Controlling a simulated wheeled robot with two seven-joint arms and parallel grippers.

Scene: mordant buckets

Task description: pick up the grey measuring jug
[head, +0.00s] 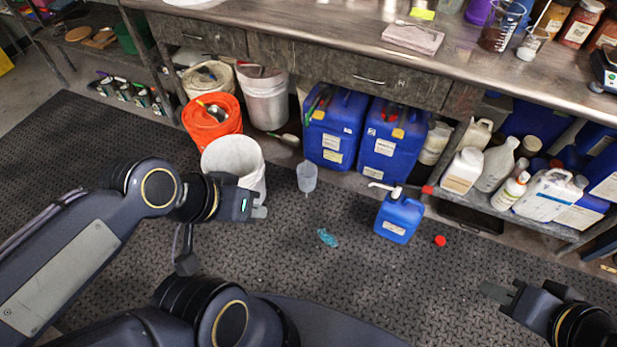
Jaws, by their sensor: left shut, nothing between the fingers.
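The grey measuring jug (307,177) is a small translucent cup on the dark floor mat, in front of the blue canisters. My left gripper (260,212) is left of the jug and nearer to me, in front of the white bucket. It is shut and empty, apart from the jug. My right gripper (492,292) is at the lower right, far from the jug. Its fingers point left and nothing shows in them. I cannot tell whether they are apart.
A white bucket (228,154) stands behind my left gripper, with an orange bucket (212,128) behind it. A blue jerrycan (399,218), a red cap (440,241) and a teal crumpled thing (327,238) are on the mat. The bench (300,22) overhangs behind.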

